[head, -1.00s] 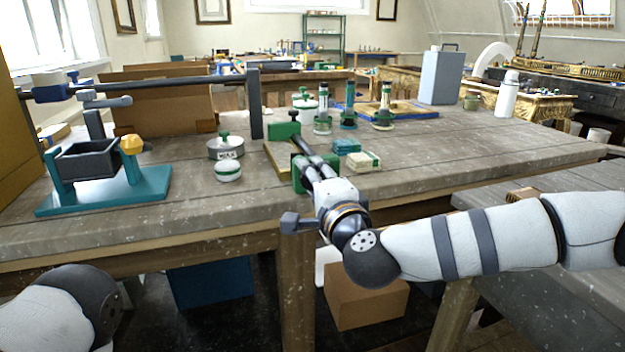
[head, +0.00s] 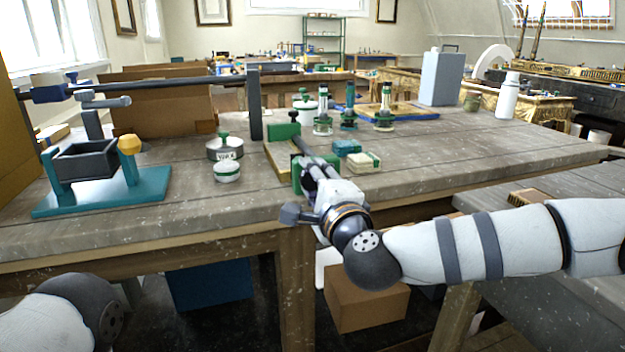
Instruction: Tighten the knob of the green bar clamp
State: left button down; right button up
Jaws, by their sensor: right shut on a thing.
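The green bar clamp (head: 283,131) is at the front part of the wooden workbench (head: 430,165). One green end stands on the bench top and another green part (head: 297,175) is near the front edge, with a dark bar beside it. My right gripper (head: 311,172) is at the near end of this clamp, its dark fingers pointing away from me. It is shut on the clamp's knob, which the fingers and wrist mostly hide. Of my left arm only a rounded joint shows at lower left; its gripper is out of view.
A teal stand with a dark box (head: 100,195) and a long-barred blue clamp (head: 50,93) are on the left. White pots (head: 227,172), small boxes (head: 363,162) and green-topped jars (head: 348,120) stand nearby. The bench's right part is mostly clear.

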jog(key=o, duration=0.9)
jog(key=shift+s+f, duration=0.1)
jog(key=shift+f, duration=0.15)
jog(key=shift+o, duration=1.4)
jog(key=shift+r, duration=0.15)
jog(key=v, duration=1.2)
